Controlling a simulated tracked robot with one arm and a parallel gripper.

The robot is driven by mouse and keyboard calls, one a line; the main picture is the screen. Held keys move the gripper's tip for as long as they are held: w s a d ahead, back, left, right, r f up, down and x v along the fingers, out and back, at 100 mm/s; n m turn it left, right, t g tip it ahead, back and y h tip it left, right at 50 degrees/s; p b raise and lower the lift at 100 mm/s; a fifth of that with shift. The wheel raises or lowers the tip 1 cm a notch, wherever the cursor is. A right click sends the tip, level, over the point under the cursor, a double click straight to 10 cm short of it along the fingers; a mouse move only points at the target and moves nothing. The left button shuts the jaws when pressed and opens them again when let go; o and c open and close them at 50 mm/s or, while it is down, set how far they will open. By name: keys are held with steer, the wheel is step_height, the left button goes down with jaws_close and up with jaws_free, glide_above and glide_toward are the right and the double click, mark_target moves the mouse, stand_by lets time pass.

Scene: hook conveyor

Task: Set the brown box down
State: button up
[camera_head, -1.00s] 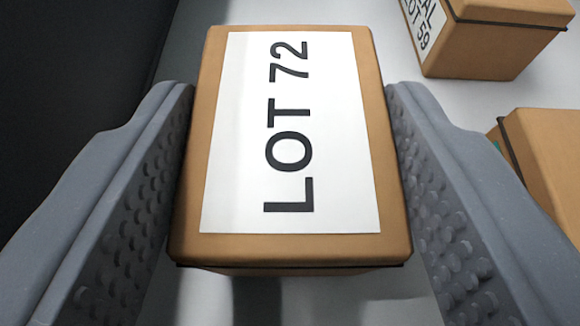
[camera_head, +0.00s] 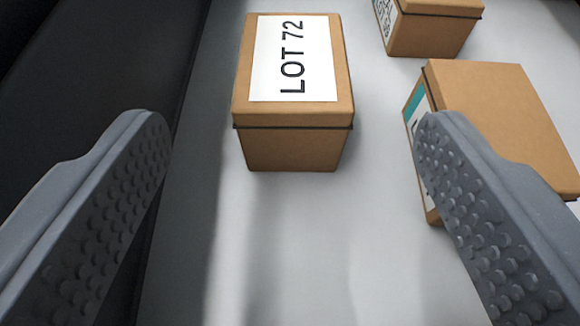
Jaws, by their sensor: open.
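The brown box (camera_head: 292,145) with a white "LOT 72" label on its lid stands upright on a pale grey surface (camera_head: 290,250), in the upper middle of the view. My gripper (camera_head: 283,130) is open, with its two grey studded fingers wide apart. The fingers are nearer to the camera than the box and do not touch it. The gap between them is empty.
A second brown box (camera_head: 505,105) with a teal and white label stands at the right, partly hidden behind my right finger. A third brown box (camera_head: 430,35) stands at the top right. A dark wall or edge (camera_head: 90,60) runs along the left. The surface in front of the labelled box is clear.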

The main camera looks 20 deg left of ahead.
steer(key=shift+v, duration=2.1)
steer(key=w+d+r+h, duration=0.2)
steer(key=w+r, duration=0.2)
steer(key=r, duration=0.4)
steer(key=w+d+r+h, duration=0.1)
steer(key=w+r+h, duration=0.1)
steer(key=w+r, duration=0.45)
step_height(320, 180, up, 21)
steer(key=a+m+t+h, duration=0.1)
steer(key=a+h, duration=0.2)
steer(key=h, duration=0.1)
steer(key=s+a+r+m+t, duration=0.1)
steer(key=s+a+r, duration=0.35)
steer(key=r, duration=0.35)
steer(key=s+a+r+m, duration=0.1)
steer(key=s+a+r, duration=0.3)
steer(key=r, duration=0.5)
steer(key=s+a+r+m+t, duration=0.1)
steer(key=s+a+r, duration=0.2)
steer(key=a+r, duration=0.4)
steer(key=s+a+r+y, duration=0.3)
steer(key=s+a+r, duration=0.5)
steer(key=s, duration=0.3)
steer(key=shift+a, duration=0.55)
steer(key=shift+p, duration=0.3)
